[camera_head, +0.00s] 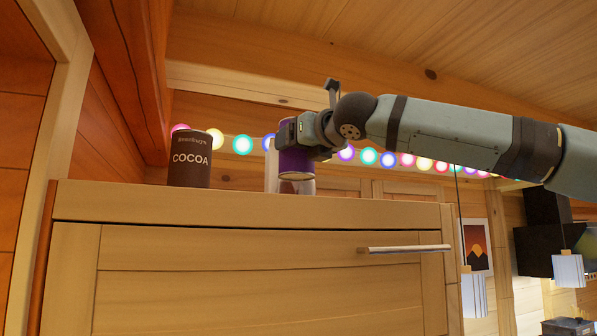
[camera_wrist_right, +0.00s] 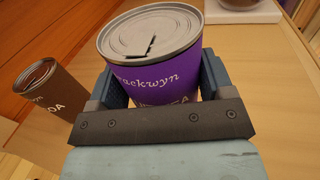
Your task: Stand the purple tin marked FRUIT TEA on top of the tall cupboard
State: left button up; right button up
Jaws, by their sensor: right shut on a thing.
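The purple tin (camera_head: 296,163) with a grey lid is in my right gripper (camera_head: 290,138). In the right wrist view the tin (camera_wrist_right: 160,72) sits upright between the two fingers, its lettering partly hidden by the gripper. The right gripper is shut on it. The tall cupboard (camera_head: 250,208) is pale wood; the tin is over its top, and its lower rim shows a little above the front edge in the head view. A small gap seems to lie under the tin. My left gripper is in neither view.
A brown COCOA tin (camera_head: 190,160) stands on the cupboard top to the left. Coloured lights (camera_head: 243,145) hang along the back wall. The top between the two tins looks clear.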

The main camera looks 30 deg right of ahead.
aim_at(307, 167)
jog(key=shift+s+f, duration=0.1)
jog(key=shift+f, duration=0.65)
notch_tip(307, 167, down, 3)
jog(key=shift+a+f, duration=0.1)
jog(key=shift+f, duration=0.3)
jog(key=o, duration=1)
jog(key=shift+f, duration=0.1)
